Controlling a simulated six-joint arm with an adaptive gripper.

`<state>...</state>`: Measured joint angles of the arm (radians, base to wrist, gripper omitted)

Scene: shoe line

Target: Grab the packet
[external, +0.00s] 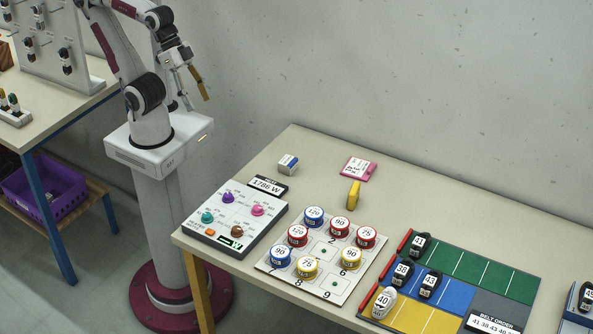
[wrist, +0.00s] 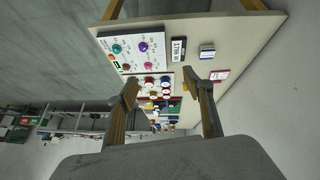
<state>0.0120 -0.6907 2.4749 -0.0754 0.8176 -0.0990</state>
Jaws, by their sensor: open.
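A small white and blue block-shaped packet (external: 288,164) lies near the back left of the right-hand table. It also shows in the wrist view (wrist: 207,51), right of the black number display. A flat pink-edged item with writing on a white label (external: 357,167) lies to its right; in the wrist view it sits by the right finger (wrist: 220,75). I cannot tell for sure which of the two the task calls the packet. My gripper (external: 194,100) is open and empty, high and left of the table, well apart from both. Its two fingers frame the wrist view (wrist: 161,88).
A yellow block (external: 353,195) stands behind a numbered board (external: 300,279) of round tins. A knob panel (external: 226,222) and number display (external: 267,184) are at the left. Coloured lanes (external: 480,270) with shoes are at the right. The table's back left is mostly clear.

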